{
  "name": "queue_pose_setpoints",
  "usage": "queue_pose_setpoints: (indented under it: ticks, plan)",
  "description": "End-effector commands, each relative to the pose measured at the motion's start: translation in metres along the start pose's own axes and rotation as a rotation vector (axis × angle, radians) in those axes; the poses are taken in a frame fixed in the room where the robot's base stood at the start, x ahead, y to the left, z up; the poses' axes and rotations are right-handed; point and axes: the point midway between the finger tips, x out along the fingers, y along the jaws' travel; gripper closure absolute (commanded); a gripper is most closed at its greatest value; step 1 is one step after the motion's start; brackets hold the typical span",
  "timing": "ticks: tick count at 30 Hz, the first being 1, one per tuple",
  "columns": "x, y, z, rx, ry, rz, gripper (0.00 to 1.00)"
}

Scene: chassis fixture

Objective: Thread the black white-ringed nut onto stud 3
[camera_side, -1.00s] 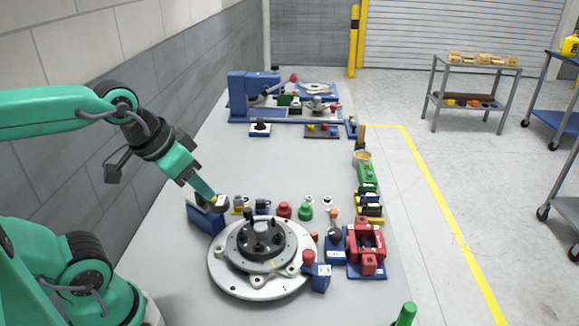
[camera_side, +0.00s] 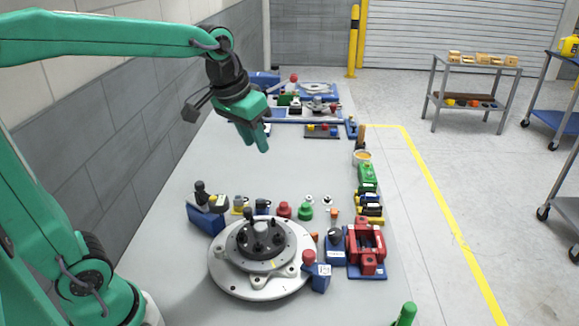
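The round chassis fixture (camera_side: 222,275) lies on the table, a pale disc with a dark hub (camera_side: 240,252) carrying several upright black studs or posts. I cannot read stud numbers, so stud 3 cannot be picked out. Two small white-and-dark round pieces (camera_side: 310,200) stand behind the fixture; they are too small to tell whether one is the black white-ringed nut. My gripper (camera_side: 265,142) is high above the table, behind the fixture, with its fingers pointing down. No held thing shows in it. The gap between the fingers is not clear.
A blue block with a dark knobbed piece (camera_side: 205,220) stands left of the fixture. A red clamp (camera_side: 367,250) and a blue block (camera_side: 335,250) stand to its right. A row of small coloured parts lies behind it. The table's middle (camera_side: 290,170) is clear.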

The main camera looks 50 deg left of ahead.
Motion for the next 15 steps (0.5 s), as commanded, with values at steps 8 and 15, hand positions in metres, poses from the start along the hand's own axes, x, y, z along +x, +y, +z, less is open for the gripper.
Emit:
queue_pose_setpoints:
  ticks: [8, 15]
  plan:
    - [0.030, 0.002, -0.053, -0.032, -0.065, -0.007, 0.71]
    - [0.064, 0.003, -0.093, -0.059, -0.117, -0.014, 0.71]
